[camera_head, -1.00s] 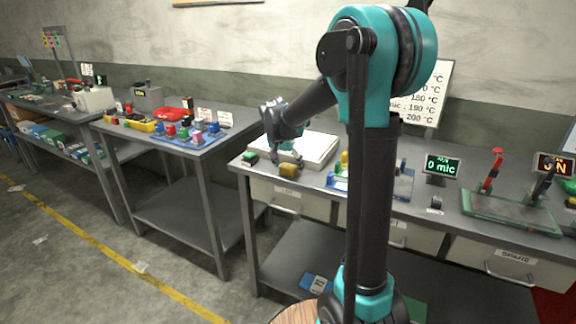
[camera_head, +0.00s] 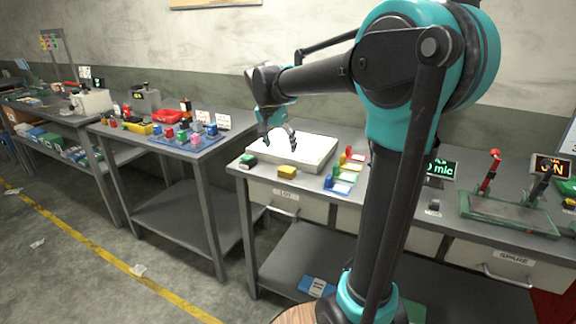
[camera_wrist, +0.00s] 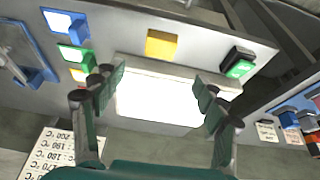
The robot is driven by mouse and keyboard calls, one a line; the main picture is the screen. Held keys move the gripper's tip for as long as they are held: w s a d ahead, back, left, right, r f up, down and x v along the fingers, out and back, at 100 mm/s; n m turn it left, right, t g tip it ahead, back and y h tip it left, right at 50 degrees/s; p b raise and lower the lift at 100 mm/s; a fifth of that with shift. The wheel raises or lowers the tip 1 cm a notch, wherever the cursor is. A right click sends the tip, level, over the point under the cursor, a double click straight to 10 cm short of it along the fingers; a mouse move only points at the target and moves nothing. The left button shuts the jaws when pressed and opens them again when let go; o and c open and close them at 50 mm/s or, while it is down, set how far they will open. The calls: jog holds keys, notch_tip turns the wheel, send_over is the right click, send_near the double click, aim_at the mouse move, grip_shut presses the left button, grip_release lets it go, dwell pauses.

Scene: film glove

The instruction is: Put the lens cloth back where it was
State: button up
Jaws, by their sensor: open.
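A small yellow block-shaped item (camera_head: 287,172) lies on the bench near its front edge, in front of the white light panel (camera_head: 318,153). It also shows in the wrist view (camera_wrist: 161,44). I cannot tell for sure that it is the lens cloth; no other cloth is clear to me. My gripper (camera_head: 280,144) is open and empty above the left part of the panel, clear of the yellow item. In the wrist view my gripper's fingers (camera_wrist: 160,88) are spread over the white panel (camera_wrist: 160,100), with nothing between them.
A black and green item (camera_head: 248,161) sits left of the yellow one. Red, yellow, green and blue stands (camera_head: 345,170) are in a row to the right. A green-based lever device (camera_head: 505,208) stands farther right. A second table (camera_head: 178,158) with coloured items is left, across a gap.

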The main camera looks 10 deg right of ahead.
jog(key=s+d+f+n+y, duration=0.1)
jog(key=s+d+f+n, duration=0.2)
jog(key=s+f, duration=0.8)
jog(key=s+d+f+n+y, duration=0.1)
jog(key=s+d+f+n, duration=0.3)
jog(key=s+f, duration=0.7)
jog(key=s, duration=0.4)
jog(key=shift+s+f+t+y, duration=0.15)
jog(key=shift+f+t+y, duration=0.15)
